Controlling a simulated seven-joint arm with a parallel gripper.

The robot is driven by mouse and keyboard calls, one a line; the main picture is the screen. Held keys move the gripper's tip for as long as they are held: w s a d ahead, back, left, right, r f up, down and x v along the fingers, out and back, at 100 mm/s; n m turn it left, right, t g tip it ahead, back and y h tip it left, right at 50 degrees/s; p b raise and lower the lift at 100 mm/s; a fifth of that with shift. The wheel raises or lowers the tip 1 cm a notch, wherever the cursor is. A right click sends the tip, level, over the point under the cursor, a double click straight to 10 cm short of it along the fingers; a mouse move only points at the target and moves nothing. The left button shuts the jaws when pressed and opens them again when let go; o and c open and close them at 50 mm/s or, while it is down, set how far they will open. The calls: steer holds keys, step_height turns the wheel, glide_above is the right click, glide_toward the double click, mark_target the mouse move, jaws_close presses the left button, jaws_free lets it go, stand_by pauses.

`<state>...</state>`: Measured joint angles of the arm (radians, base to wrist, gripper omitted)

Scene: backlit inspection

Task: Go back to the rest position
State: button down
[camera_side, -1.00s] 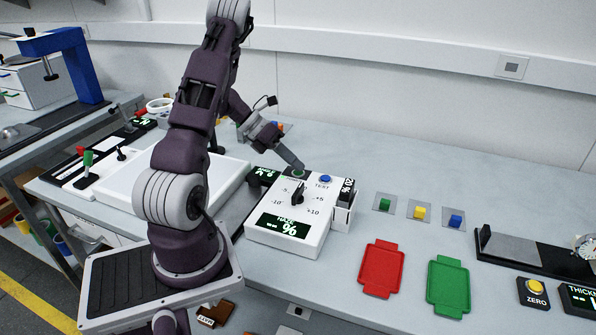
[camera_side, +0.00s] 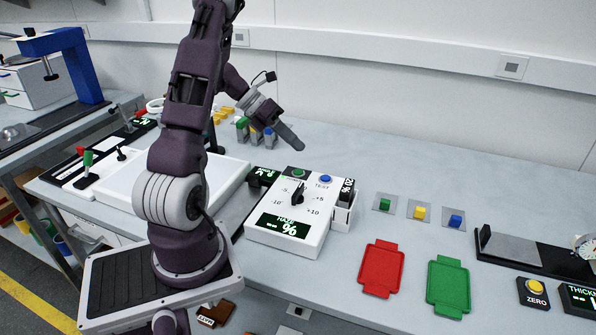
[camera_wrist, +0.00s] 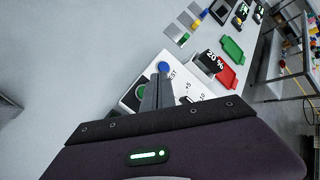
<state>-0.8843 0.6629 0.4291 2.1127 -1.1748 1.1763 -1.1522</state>
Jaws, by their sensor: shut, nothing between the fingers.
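My gripper (camera_side: 297,144) is shut and empty. In the side view it hangs in the air above and behind the white haze meter (camera_side: 285,250), apart from it. In the wrist view my shut fingers (camera_wrist: 158,78) point towards the meter and cover part of its top. The meter has a green button (camera_side: 298,173), a blue TEST button (camera_side: 325,179), a black dial (camera_side: 297,194) and a lit display (camera_side: 283,225) reading "HAZE -- %". The blue button also shows in the wrist view (camera_wrist: 164,67).
A red tray (camera_side: 381,268) and a green tray (camera_side: 447,286) lie right of the meter. Small green, yellow and blue blocks (camera_side: 419,212) sit behind them. A white light panel (camera_side: 150,195) is at left. Several coloured items stand behind my gripper.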

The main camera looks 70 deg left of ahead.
steer(key=shift+r, duration=0.3)
steer(key=d+r+m+g, duration=0.1)
steer(key=d+r+m, duration=0.35)
steer(key=d, duration=0.25)
steer(key=s+d+r+m+g+h, duration=0.1)
steer(key=d+r+m+g, duration=0.15)
steer(key=d+m, duration=0.4)
steer(key=d+r+m+g, duration=0.1)
steer(key=d+r+m, duration=0.35)
steer(key=d, duration=0.25)
steer(key=s+d+r+m+t+y, duration=0.1)
steer(key=s+d+m+y, duration=0.2)
steer(key=s+m, duration=0.4)
steer(key=s+d+r+m+t+y, duration=0.1)
steer(key=s+d+m+y, duration=0.2)
steer(key=m, duration=1.3)
steer(key=s+d, duration=0.3)
steer(key=s, duration=0.1)
steer(key=shift+s+r, duration=0.2)
steer(key=shift+r, duration=0.05)
